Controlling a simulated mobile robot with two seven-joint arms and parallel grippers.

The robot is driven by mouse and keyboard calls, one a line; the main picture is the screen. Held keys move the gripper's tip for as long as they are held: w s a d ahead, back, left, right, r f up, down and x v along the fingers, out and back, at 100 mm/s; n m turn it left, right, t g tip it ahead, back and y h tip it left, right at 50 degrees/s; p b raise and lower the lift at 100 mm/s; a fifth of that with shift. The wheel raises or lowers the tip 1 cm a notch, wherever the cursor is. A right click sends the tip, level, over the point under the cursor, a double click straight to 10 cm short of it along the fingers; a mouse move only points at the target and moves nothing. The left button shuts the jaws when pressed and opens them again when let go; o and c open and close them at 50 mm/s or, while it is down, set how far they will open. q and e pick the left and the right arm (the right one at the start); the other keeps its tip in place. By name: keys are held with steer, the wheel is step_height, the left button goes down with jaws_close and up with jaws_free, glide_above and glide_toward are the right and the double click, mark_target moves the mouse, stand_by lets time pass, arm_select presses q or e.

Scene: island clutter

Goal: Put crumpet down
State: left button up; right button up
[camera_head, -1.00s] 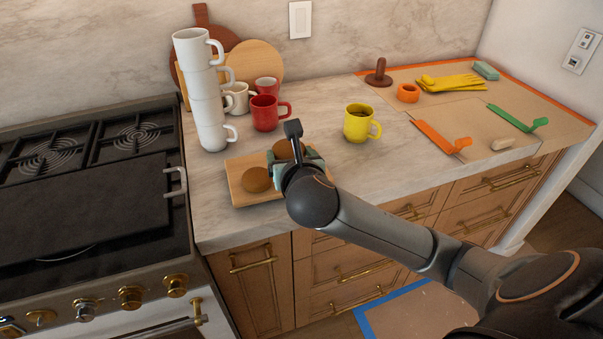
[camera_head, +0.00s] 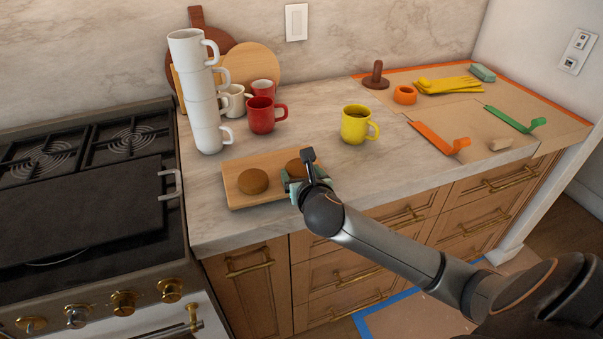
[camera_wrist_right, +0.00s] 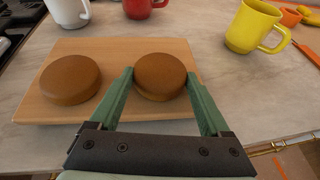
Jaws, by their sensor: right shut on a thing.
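My right gripper (camera_head: 297,176) is shut on a brown round crumpet (camera_wrist_right: 160,76), with one green finger on each side of it. The held crumpet is at the right part of the wooden board (camera_wrist_right: 120,114); I cannot tell whether it touches the board. In the head view this crumpet (camera_head: 294,166) is partly hidden by the gripper. A second crumpet (camera_head: 252,181) lies on the left part of the board (camera_head: 240,200); it also shows in the wrist view (camera_wrist_right: 70,79). My left gripper is not in view.
A tall stack of white mugs (camera_head: 205,110) stands behind the board. A red mug (camera_head: 262,115) and a yellow mug (camera_head: 355,124) stand further back and right. The stove (camera_head: 90,190) is at the left. Counter between board and yellow mug is clear.

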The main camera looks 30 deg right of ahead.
steer(key=shift+f, duration=0.15)
steer(key=o, duration=1.2)
steer(key=shift+r, duration=0.25)
steer(key=p+v, duration=0.1)
steer(key=v, duration=1.1)
steer(key=s+a+f+m+g+y, duration=0.1)
steer(key=s+a+f+m, duration=0.3)
steer(key=f+m, duration=0.5)
steer(key=s+a+f+m+g+y, duration=0.1)
steer(key=s+a+f+m+y, duration=0.2)
steer(key=f+m, duration=0.7)
steer(key=s+a+f+m+g+y, duration=0.1)
steer(key=s+a+f+m+y, duration=0.2)
steer(key=s+f+m, duration=0.3)
steer(key=shift+s+a+f+m+y, duration=0.15)
steer(key=shift+a+f+m, duration=0.1)
steer(key=shift+f+m, duration=0.45)
steer(key=shift+s+a+f+m+y, duration=0.1)
steer(key=shift+a+f+m, duration=0.2)
steer(key=shift+f+m, duration=0.35)
steer(key=shift+a+f+m+y, duration=0.15)
steer(key=shift+a+f+m, duration=0.1)
steer(key=shift+f+m, duration=0.45)
